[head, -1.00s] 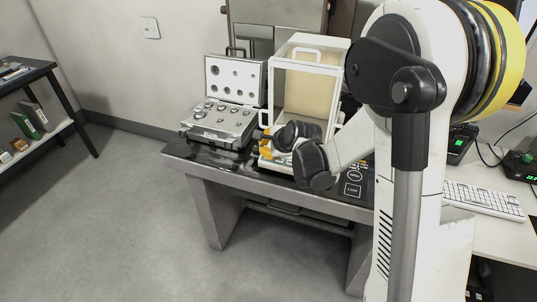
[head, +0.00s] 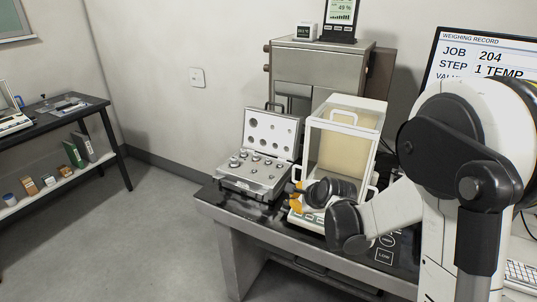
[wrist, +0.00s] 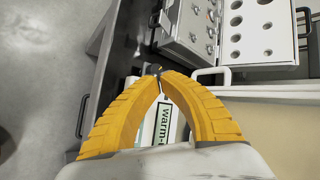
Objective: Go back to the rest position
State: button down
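My gripper (head: 296,198) has yellow-orange fingers and hangs low in front of the glass-sided weighing balance (head: 348,113), on its left side. In the wrist view the two fingers of my gripper (wrist: 160,76) curve together and meet at their tips, with no held object visible between them. A small dark piece shows just beyond the tips; I cannot tell what it is. Below the fingers shows the balance's pale base with a label reading "warm-" (wrist: 163,122). My dark wrist and white arm hide part of the balance's front and right side.
An open case of weights (head: 255,178) stands left of the balance on the dark weighing table (head: 240,214). A metal cabinet (head: 318,62) stands behind, and a monitor (head: 480,55) at the right. A shelf table (head: 62,120) stands far left; the floor between is clear.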

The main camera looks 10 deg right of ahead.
jog(key=s+r+n, duration=0.5)
jog(key=s+r, duration=0.2)
jog(key=s, duration=0.1)
jog(key=s+r+n+g+h, duration=0.1)
jog(key=s+r+n, duration=0.1)
jog(key=s+n, duration=0.5)
jog(key=s+r+n+g+h, duration=0.1)
jog(key=s+n, duration=0.5)
jog(key=s, duration=0.9)
jog(key=shift+s+d+r+n, duration=0.15)
jog(key=shift+d+r+n, duration=0.25)
jog(key=shift+r, duration=0.2)
